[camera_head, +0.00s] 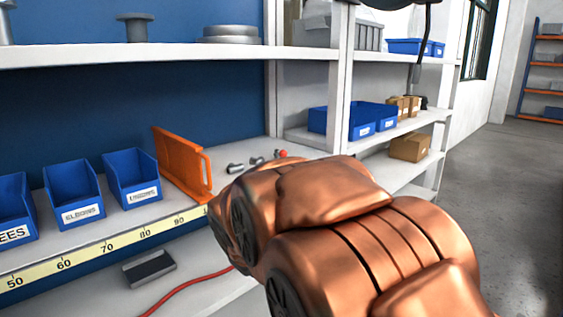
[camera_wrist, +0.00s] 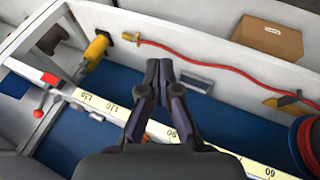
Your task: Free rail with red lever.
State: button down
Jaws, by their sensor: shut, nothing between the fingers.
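The yellow measuring rail (camera_wrist: 100,104) with black numbers runs diagonally across the wrist view. It also shows along the shelf front in the head view (camera_head: 118,244). At the left of the wrist view, a thin lever with a red ball end (camera_wrist: 38,113) stands beside the rail's far end, near a red block (camera_wrist: 50,79). A red knob (camera_head: 282,153) shows beyond my arm in the head view, by small grey metal parts. My gripper (camera_wrist: 159,68) is shut and empty above the rail, to the right of the lever. My arm hides the gripper in the head view.
An orange bracket (camera_head: 182,168) stands on the shelf right of several blue bins (camera_head: 132,176). In the wrist view, a yellow cylinder (camera_wrist: 97,46), a red hose (camera_wrist: 205,66), a cardboard box (camera_wrist: 268,37) and a red reel (camera_wrist: 308,145) lie around. Open floor shows at right.

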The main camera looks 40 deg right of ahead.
jog(key=w+d+r+n+t+h, duration=0.1)
jog(key=w+d+r+n+t, duration=0.15)
jog(key=w+d+r, duration=0.4)
jog(key=w+d+r+n+t+h+b, duration=0.1)
jog(key=w+d+n+t, duration=0.2)
jog(key=d, duration=0.6)
jog(key=w+d+r+n+t+h, duration=0.2)
jog(key=w+d+r, duration=0.1)
jog(key=w+d, duration=0.35)
jog(key=s+d+n+t+y+b, duration=0.1)
jog(key=d+n+t+y, duration=0.4)
jog(key=n, duration=0.5)
jog(key=d+y, duration=0.2)
jog(key=d, duration=0.1)
jog(key=shift+s+t, duration=0.35)
jog(key=shift+s, duration=0.05)
jog(key=w+d+p, duration=0.4)
jog(key=w+p, duration=0.1)
jog(key=w, duration=0.5)
jog(key=shift+w+d+r, duration=0.25)
jog(key=shift+w+r, duration=0.1)
